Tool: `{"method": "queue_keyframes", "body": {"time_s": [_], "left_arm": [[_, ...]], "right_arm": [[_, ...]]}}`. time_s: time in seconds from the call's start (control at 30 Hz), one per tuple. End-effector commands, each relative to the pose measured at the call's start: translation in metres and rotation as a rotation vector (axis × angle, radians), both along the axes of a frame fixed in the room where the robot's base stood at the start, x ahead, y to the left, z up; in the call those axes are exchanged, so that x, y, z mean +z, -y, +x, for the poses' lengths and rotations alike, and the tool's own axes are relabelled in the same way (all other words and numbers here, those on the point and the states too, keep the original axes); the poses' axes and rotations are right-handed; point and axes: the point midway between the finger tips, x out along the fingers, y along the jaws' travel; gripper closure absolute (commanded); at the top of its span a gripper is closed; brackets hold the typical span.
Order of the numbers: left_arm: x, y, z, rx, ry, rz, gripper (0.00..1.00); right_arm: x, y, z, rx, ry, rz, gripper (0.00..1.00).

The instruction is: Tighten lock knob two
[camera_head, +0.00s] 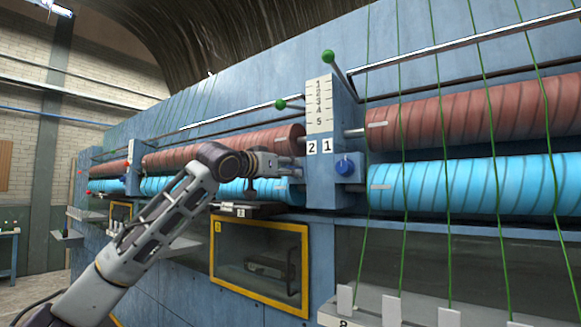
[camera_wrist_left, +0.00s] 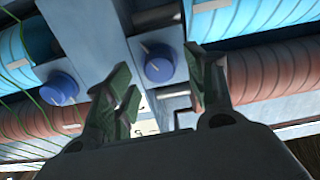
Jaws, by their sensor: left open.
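A blue-grey post (camera_head: 324,185) carries the labels 2 and 1. A blue lock knob (camera_head: 345,167) sits on the right side of the post, below label 1. The knob on the label 2 side is hidden behind my left gripper (camera_head: 290,167) in the head view. In the left wrist view, which is upside down, that second blue knob (camera_wrist_left: 158,66) shows beyond and between the fingers of my open left gripper (camera_wrist_left: 163,88). It looks clear of both fingers. The other knob (camera_wrist_left: 60,90) is to the left, outside the fingers. My right gripper is not in view.
Red rollers (camera_head: 440,120) and blue rollers (camera_head: 470,185) run on both sides of the post. Green threads (camera_head: 446,200) hang at the right. Green-knobbed levers (camera_head: 328,57) stick out above. A yellow-framed window (camera_head: 260,265) is below the gripper.

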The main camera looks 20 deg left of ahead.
Motion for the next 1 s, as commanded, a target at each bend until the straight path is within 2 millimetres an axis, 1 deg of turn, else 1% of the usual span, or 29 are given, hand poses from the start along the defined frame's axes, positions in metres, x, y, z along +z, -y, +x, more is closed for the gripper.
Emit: {"method": "queue_keyframes", "body": {"time_s": [0.13,0.33,0.67,0.7,1.0], "left_arm": [[0.002,0.006,0.014,-0.001,0.0,0.0,0.45],[0.001,0.009,0.024,0.0,0.001,0.0,0.45],[0.0,0.01,0.026,0.0,0.001,0.001,0.45],[0.0,0.01,0.026,0.0,0.0,0.001,0.46],[0.0,0.01,0.026,0.0,0.0,0.0,0.85]], "right_arm": [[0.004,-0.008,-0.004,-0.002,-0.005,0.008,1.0],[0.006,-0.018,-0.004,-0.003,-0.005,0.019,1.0],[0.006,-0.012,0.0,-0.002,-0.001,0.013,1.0],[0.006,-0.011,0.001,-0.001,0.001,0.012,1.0],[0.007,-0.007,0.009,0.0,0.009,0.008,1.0]]}}
